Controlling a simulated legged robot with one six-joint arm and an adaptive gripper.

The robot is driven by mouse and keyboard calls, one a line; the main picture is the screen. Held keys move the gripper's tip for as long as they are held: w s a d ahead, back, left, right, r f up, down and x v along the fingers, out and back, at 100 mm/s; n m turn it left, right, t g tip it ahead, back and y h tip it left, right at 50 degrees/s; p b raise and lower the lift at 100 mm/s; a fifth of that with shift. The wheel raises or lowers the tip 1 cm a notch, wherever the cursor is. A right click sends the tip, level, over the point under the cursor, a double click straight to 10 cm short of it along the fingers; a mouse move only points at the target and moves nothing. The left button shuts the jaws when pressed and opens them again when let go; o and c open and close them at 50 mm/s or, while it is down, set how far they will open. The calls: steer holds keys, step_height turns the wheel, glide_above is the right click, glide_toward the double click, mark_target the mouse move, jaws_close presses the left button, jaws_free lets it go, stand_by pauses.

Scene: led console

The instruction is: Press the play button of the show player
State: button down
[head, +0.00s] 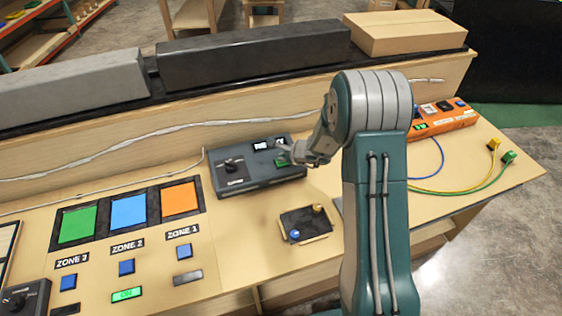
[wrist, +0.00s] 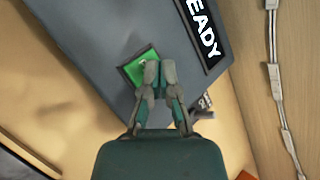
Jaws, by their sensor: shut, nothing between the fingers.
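The show player is a dark grey box (head: 262,181) on the bench, with a knob at its left and small displays along its back edge. Its green play button (head: 281,162) sits near the right end, and it also shows in the wrist view (wrist: 138,66) beside a display reading "READY" (wrist: 205,35). My gripper (head: 291,155) is at the right end of the box, by the green button. In the wrist view my gripper (wrist: 159,72) is shut and empty, its tips overlapping the button's right side. I cannot tell whether they touch it.
A small dark tray (head: 303,227) with a blue and a yellow knob lies in front of the player. Zone panels with blue buttons (head: 126,267) are at left. An orange box (head: 440,120) with cables is at right. A white cable (head: 130,138) runs behind.

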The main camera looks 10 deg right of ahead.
steer(key=shift+f, duration=0.4)
stand_by(0.3)
steer(key=shift+r, duration=0.9)
steer(key=shift+r, duration=2.5)
